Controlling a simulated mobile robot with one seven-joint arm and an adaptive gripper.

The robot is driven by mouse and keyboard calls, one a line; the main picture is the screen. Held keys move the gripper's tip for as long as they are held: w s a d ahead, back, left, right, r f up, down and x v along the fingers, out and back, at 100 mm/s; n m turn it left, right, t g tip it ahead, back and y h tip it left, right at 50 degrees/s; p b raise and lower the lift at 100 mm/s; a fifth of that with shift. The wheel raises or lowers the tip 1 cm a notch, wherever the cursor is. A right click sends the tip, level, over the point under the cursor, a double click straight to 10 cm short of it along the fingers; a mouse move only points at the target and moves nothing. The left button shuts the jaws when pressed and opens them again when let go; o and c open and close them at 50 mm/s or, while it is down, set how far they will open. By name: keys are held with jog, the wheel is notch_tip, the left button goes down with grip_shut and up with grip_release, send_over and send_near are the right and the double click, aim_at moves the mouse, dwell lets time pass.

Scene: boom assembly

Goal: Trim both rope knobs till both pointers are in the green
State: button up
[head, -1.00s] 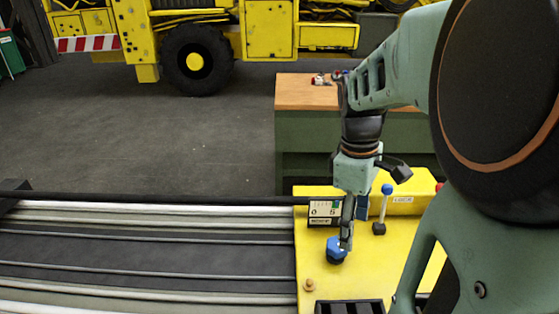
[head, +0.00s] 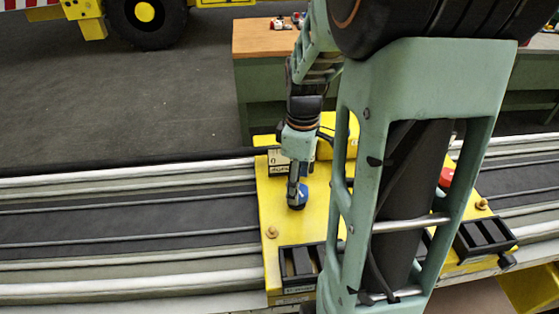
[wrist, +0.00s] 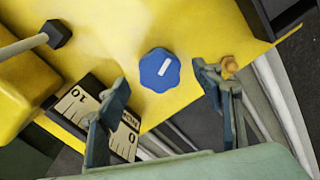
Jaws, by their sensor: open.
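A blue lobed knob (wrist: 160,70) with a white mark on top sits on the yellow panel (wrist: 200,28). In the head view the same knob (head: 299,206) shows partly, just below my gripper (head: 297,192). In the wrist view my gripper (wrist: 162,82) is open and empty, one finger to each side of the knob with gaps between. A white gauge (wrist: 125,138) with 0 and 10 on its scale is partly hidden by the left finger; I cannot make out its pointer or a green band. In the head view this gauge (head: 279,160) is small. No second knob or gauge can be made out; my arm covers the panel's right part.
Black slotted boxes (head: 298,264) line the panel's front, and a red part (head: 446,177) shows at right. Rails run to both sides. A wood-topped bench (head: 262,38) stands behind.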

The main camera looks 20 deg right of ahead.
jog(key=shift+f, duration=1.1)
jog(key=c, duration=1.2)
jog(key=shift+o, duration=0.2)
jog(key=shift+m, duration=2)
jog(key=o, duration=1.2)
jog(key=shift+c, duration=0.2)
notch_tip(320, 180, up, 12)
